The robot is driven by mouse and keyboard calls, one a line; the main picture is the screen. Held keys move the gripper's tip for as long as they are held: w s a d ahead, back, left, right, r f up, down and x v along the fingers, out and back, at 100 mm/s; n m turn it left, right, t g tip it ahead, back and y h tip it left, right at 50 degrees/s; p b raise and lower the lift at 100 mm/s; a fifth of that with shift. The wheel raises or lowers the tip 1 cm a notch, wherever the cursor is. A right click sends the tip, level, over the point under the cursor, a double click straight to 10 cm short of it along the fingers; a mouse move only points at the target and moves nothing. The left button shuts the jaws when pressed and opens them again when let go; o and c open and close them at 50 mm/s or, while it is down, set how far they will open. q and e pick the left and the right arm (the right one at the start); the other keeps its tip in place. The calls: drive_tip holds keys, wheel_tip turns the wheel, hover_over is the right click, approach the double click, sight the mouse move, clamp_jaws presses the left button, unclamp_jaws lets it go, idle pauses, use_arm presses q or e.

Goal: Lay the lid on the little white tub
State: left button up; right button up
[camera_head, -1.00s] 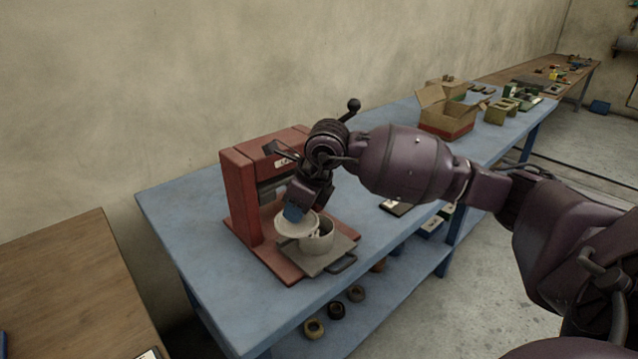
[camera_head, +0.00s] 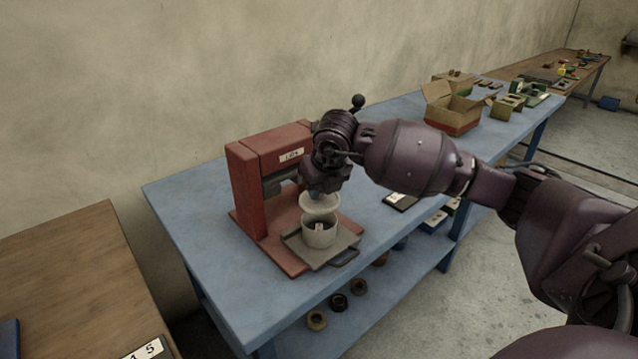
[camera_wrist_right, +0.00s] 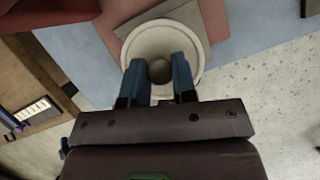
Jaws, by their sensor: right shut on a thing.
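The little white tub (camera_head: 319,236) stands upright on the grey tray (camera_head: 341,249) of the red machine. The round pale lid (camera_head: 319,204) is above the tub, slightly tilted, with a gap showing between it and the rim. My right gripper (camera_head: 322,190) is over the lid, shut on its knob. In the right wrist view the blue fingers (camera_wrist_right: 158,75) close on the round knob at the middle of the lid (camera_wrist_right: 190,38). The lid hides the tub in that view. My left gripper does not show.
The red machine (camera_head: 245,190) stands close behind and left of the tub. A dark flat item (camera_head: 400,201) lies to the right on the blue table (camera_head: 185,215). An open cardboard box (camera_head: 452,108) is farther back. A wooden table (camera_head: 60,285) is at left.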

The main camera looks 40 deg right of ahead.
sight(322, 200)
drive_tip(key=shift+f+b, duration=0.3)
drive_tip(key=shift+f, duration=0.65)
drive_tip(key=shift+f+b, duration=0.3)
drive_tip(key=shift+f, duration=1.15)
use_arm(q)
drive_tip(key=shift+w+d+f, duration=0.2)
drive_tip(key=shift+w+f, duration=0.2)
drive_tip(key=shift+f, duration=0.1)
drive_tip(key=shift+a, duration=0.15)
use_arm(e)
drive_tip(key=shift+r, duration=0.1)
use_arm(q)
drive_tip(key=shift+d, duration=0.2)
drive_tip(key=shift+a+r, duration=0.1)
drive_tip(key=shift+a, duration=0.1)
use_arm(e)
drive_tip(key=shift+f, duration=0.2)
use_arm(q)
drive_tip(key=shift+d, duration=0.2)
use_arm(e)
drive_tip(key=shift+f, duration=0.15)
